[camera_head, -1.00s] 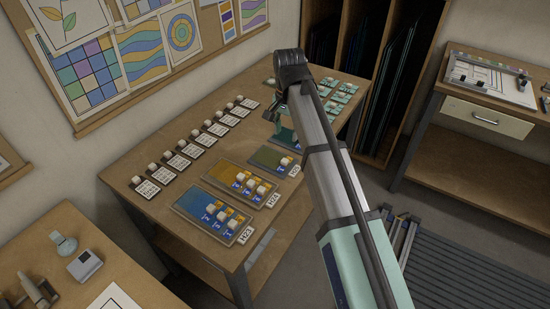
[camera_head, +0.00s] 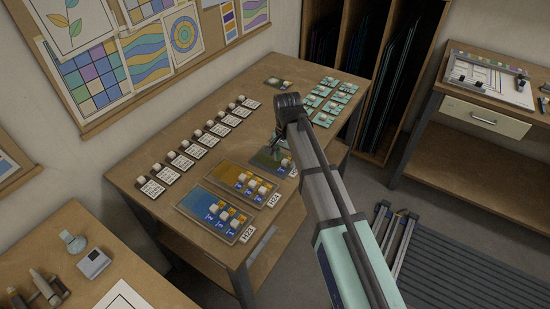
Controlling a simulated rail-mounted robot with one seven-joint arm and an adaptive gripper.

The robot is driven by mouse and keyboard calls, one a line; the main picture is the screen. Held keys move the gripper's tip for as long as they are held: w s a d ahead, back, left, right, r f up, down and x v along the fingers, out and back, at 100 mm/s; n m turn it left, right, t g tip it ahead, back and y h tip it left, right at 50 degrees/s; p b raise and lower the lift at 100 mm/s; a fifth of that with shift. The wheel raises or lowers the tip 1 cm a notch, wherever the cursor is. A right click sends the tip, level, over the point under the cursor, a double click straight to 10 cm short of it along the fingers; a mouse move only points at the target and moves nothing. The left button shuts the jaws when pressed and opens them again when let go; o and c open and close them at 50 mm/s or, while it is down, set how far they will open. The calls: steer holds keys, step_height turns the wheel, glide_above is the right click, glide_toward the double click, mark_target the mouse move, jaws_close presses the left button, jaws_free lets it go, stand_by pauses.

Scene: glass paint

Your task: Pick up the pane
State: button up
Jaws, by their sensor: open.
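Flat glass panes with pale knobs lie on the middle table. I cannot tell which one the task means. Contact cannot be told.
A row of knobbed cards (camera_head: 181,162) runs along the left of the table (camera_head: 160,215). Number cards (camera_head: 247,233) lie along the front. A rack (camera_head: 377,75) stands behind; another bench (camera_head: 465,155) is at right.

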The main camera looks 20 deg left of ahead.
steer(key=shift+f, duration=0.6)
steer(key=shift+c, duration=0.3)
jaws_close()
steer(key=shift+r, duration=0.15)
